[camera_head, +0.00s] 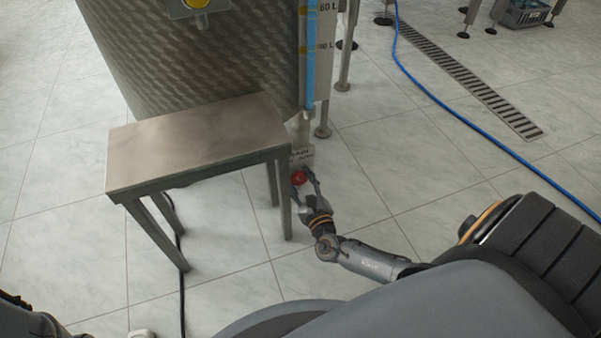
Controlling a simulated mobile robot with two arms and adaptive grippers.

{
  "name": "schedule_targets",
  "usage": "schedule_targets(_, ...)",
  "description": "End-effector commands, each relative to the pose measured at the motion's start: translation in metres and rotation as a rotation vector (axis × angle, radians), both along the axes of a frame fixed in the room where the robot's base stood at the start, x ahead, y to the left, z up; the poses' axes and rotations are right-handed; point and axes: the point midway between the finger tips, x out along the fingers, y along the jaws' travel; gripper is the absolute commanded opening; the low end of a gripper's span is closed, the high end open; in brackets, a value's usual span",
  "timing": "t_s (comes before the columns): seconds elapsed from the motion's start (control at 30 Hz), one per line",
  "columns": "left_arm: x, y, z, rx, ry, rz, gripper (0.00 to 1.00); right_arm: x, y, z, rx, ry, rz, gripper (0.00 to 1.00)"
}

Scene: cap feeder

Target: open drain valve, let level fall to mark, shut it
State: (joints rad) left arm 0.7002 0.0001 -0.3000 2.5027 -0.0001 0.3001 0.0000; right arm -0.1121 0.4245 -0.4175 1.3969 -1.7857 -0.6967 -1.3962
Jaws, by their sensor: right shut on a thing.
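The quilted steel tank (200,65) fills the top left. Its level gauge, a blue column (310,60), runs beside a white scale (325,50) with a "60 L" label and a lower, partly legible label. The blue reaches the top edge of the view, so its upper end is not seen. Below the gauge is a drain valve with a red handle (299,178) and a small tag (302,155). My right gripper (302,180) is shut on the red handle, its fingers on either side. Whether the valve is open cannot be told. My left gripper is not seen.
A steel bench (195,140) stands just left of my right gripper, its legs close by. A blue hose (450,110) and a floor drain grate (470,80) lie at right. A dark cable (181,280) runs under the bench. A crate (525,13) stands at top right.

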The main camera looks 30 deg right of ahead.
Motion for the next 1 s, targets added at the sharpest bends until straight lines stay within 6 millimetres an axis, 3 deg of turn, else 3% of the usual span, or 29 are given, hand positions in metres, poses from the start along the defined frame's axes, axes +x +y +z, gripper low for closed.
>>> schedule_targets(0.23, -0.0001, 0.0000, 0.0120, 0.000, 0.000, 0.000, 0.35, 0.0019, -0.0003, 0.0030, -0.106, 0.022, 0.000, 0.12)
schedule_targets(0.83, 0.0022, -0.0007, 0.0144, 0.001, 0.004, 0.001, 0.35, 0.0021, -0.0002, 0.0019, -0.148, 0.030, 0.000, 0.12)
schedule_targets(0.87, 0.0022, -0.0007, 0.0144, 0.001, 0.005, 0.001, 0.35, 0.0021, -0.0002, 0.0019, -0.148, 0.030, 0.000, 0.48)
schedule_targets(0.97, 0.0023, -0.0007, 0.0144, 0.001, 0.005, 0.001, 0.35, 0.0017, -0.0001, 0.0016, -0.148, 0.032, 0.000, 0.67)
schedule_targets(1.0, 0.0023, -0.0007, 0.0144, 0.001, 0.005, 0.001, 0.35, 0.0015, -0.0001, 0.0014, -0.148, 0.032, 0.000, 0.67)
